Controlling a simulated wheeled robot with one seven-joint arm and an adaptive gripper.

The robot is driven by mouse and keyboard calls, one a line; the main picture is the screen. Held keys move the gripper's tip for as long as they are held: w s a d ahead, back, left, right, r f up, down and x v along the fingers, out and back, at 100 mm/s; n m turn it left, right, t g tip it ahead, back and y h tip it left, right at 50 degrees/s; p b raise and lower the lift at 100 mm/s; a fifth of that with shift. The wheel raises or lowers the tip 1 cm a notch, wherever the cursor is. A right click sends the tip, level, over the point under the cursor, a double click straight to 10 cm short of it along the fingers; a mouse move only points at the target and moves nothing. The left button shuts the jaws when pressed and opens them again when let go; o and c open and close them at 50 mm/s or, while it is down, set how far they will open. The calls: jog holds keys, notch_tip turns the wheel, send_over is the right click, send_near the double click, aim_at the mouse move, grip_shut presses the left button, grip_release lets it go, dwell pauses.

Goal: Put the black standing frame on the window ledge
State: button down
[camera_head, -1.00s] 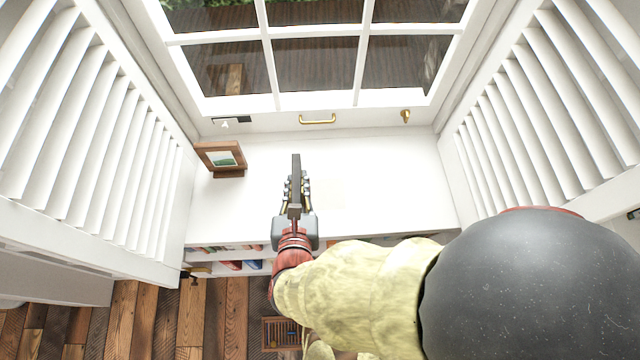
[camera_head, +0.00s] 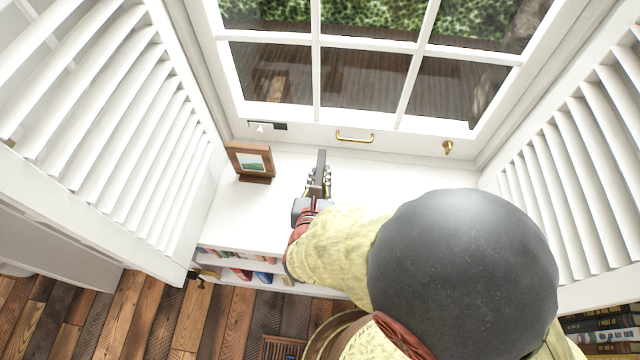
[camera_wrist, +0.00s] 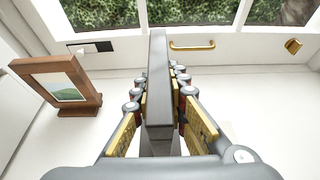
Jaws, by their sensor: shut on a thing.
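The black standing frame (camera_head: 321,166) is seen nearly edge-on as a thin dark grey slab, upright in my gripper (camera_head: 318,186). In the wrist view the frame (camera_wrist: 159,85) stands between the two yellow-padded fingers of my gripper (camera_wrist: 160,100), which press on it from both sides. The white window ledge (camera_head: 236,208) lies under and around it, below the window. The frame is over the ledge, to the right of a brown picture frame. Its lower end is mostly hidden by my gripper, so I cannot tell whether it touches the ledge.
The brown wooden picture frame (camera_head: 251,162) stands on the ledge's left part; it also shows in the wrist view (camera_wrist: 58,86). White louvred shutters (camera_head: 120,130) flank both sides. A brass handle (camera_head: 355,137) is on the window. Bookshelves (camera_head: 245,268) lie below the ledge.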

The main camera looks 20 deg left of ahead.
jog(key=shift+w+a+f, duration=0.2)
jog(key=shift+w+f, duration=0.35)
jog(key=shift+f, duration=0.15)
jog(key=shift+w+a+f+b, duration=0.1)
jog(key=shift+w+f+b, duration=0.05)
jog(key=shift+f+b, duration=0.6)
jog(key=shift+w+f+b, duration=0.1)
jog(key=shift+f+b, duration=0.45)
jog(key=shift+f, duration=0.4)
jog(key=shift+f, duration=0.2)
jog(key=c, duration=1.8)
grip_release()
jog(key=shift+o, duration=0.2)
jog(key=shift+r, duration=0.1)
jog(key=shift+r, duration=0.2)
jog(key=p+v, duration=0.4)
jog(key=v, duration=0.8)
jog(key=shift+f, duration=0.15)
